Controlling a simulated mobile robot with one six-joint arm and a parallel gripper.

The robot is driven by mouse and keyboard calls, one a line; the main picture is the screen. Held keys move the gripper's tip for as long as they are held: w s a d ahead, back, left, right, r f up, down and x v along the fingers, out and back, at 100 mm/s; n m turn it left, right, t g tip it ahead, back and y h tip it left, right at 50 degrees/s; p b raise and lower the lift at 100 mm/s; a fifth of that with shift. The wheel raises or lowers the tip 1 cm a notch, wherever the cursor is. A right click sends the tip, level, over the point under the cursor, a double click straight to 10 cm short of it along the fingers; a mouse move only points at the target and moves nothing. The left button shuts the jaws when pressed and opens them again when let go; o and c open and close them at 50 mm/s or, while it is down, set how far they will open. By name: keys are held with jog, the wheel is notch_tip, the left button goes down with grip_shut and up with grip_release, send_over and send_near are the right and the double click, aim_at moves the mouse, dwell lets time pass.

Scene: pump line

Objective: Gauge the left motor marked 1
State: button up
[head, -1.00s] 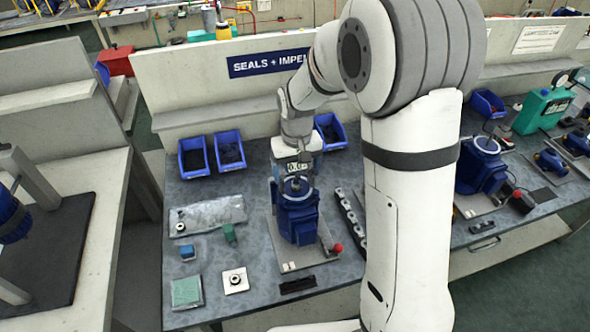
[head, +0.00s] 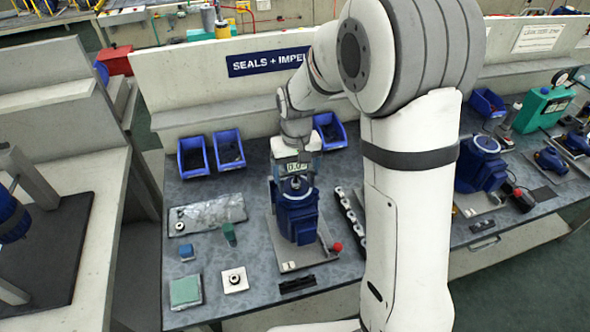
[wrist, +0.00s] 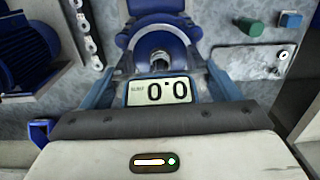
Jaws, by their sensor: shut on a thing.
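The left motor (head: 297,217) is blue and stands upright on a light base plate (head: 314,257), which has a small marked tag (head: 289,267) at its front. My gripper (wrist: 167,88) is shut on a gauge (wrist: 160,91) whose display reads 0.0. In the head view the gauge (head: 293,168) is directly above the motor's top. In the wrist view the motor (wrist: 152,12) and its metal shaft (wrist: 160,61) lie just beyond the display. I cannot tell whether the gauge touches the shaft.
A red-knobbed lever (head: 337,247) stands right of the left motor. A second blue motor (head: 482,166) is on the right bench. Blue bins (head: 193,157) line the back. A green block (head: 185,291) and a white tile (head: 235,280) lie at front left. My arm hides the middle right.

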jog(key=o, duration=1.1)
jog(key=shift+c, duration=0.2)
jog(key=shift+r, duration=0.1)
jog(key=shift+r+p, duration=3)
jog(key=shift+r, duration=1.45)
